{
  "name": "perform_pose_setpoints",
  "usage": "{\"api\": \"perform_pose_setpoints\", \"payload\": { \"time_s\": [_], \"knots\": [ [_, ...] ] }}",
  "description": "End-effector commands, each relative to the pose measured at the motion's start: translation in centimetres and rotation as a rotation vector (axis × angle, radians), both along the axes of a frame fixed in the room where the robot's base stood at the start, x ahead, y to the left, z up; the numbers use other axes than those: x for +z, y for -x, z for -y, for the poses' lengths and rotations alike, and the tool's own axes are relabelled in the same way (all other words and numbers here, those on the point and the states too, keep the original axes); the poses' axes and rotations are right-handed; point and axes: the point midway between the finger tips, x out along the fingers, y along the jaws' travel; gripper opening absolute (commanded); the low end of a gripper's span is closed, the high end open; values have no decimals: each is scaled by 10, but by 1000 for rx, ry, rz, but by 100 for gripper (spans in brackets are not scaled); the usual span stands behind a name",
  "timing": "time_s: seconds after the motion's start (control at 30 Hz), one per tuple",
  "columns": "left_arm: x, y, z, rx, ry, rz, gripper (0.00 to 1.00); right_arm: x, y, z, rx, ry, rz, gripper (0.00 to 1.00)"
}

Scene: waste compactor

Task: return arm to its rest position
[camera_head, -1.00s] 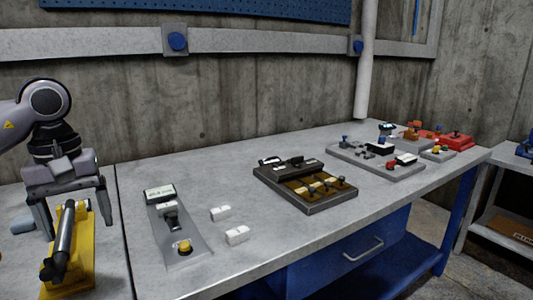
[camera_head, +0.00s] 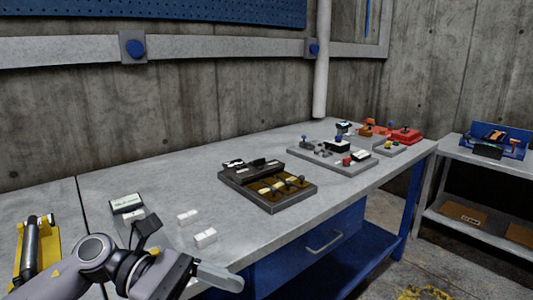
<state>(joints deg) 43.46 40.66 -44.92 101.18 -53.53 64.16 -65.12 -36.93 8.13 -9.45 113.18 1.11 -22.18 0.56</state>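My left arm comes in low at the lower left and lies folded in front of the workbench (camera_head: 150,178). Its gripper (camera_head: 222,278) points right near the bench's front edge. The fingers are seen nearly edge-on, so I cannot tell whether they are open, and I see no object between them. The gripper is apart from the yellow device (camera_head: 52,246) with a dark cylinder at the far left. My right gripper is not in view.
A small display (camera_head: 127,203) stands behind my arm, which partly hides its panel. Two white blocks (camera_head: 188,217) (camera_head: 205,238), a dark switch box (camera_head: 240,177) and a grey control panel (camera_head: 318,157) sit on the bench. A shelf (camera_head: 450,165) stands at the right.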

Motion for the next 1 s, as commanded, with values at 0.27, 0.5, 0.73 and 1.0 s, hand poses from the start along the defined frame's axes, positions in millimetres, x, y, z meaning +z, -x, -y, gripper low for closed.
{"api": "perform_pose_setpoints", "payload": {
  "time_s": [0.27,0.5,0.73,1.0],
  "knots": [
    [16,-12,24,273,436,-680,83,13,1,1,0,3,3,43],
    [-14,-39,-4,511,789,-1338,83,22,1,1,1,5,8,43],
    [-96,-39,-53,744,1143,-1985,83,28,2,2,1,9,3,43],
    [-218,33,-107,-934,-1491,2447,83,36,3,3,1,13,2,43]
  ]
}}
